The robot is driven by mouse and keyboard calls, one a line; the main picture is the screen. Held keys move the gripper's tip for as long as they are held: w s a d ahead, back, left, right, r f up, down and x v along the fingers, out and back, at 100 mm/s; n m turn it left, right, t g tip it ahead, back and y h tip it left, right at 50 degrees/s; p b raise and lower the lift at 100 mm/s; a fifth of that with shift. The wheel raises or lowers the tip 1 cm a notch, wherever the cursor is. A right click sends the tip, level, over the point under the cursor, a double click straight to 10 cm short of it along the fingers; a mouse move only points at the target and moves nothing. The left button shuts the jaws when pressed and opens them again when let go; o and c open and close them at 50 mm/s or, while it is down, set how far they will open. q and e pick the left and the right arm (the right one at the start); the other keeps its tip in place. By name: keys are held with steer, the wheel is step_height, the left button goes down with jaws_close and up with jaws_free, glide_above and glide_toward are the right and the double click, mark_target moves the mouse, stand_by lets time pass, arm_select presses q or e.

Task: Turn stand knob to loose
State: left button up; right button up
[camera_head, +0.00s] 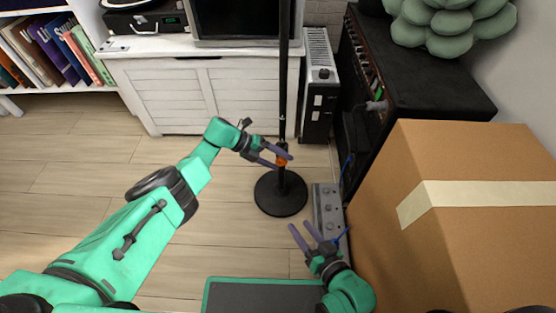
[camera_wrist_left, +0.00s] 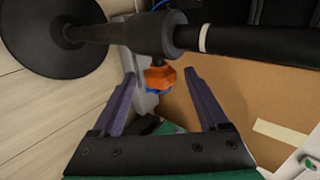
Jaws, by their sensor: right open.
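The stand is a black upright pole (camera_head: 284,90) on a round black base (camera_head: 281,203). It also shows in the left wrist view, with its thick collar (camera_wrist_left: 150,34). An orange knob (camera_wrist_left: 160,78) with a blue part sticks out from the collar. In the head view the orange knob (camera_head: 282,160) is partly hidden by my fingers. My left gripper (camera_head: 285,160) is open at the knob. In the left wrist view the knob lies between its purple fingertips (camera_wrist_left: 160,74), with a gap on both sides. My right gripper (camera_head: 299,229) is open and empty, low in front of the stand.
A grey box with several knobs (camera_head: 327,207) lies on the floor right of the base. A large cardboard box (camera_head: 460,240) fills the right side, with a black cabinet (camera_head: 430,80) behind it. A white cabinet (camera_head: 180,95) and a heater (camera_head: 318,75) stand behind. Floor on the left is clear.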

arm_select(q)
steer(key=shift+r, duration=0.15)
arm_select(e)
steer(key=shift+r, duration=0.1)
arm_select(q)
steer(key=p+v, duration=0.7)
steer(key=v, duration=0.7)
steer(key=shift+a+p, duration=0.2)
steer(key=shift+p, duration=0.15)
arm_select(e)
step_height(320, 180, up, 8)
steer(key=d+n+g, duration=0.1)
steer(key=d+g, duration=0.1)
steer(key=g, duration=0.1)
steer(key=shift+w+d+f+h, duration=0.15)
steer(key=shift+f+h, duration=0.05)
steer(key=shift+h, duration=0.2)
arm_select(q)
steer(key=shift+r, duration=0.1)
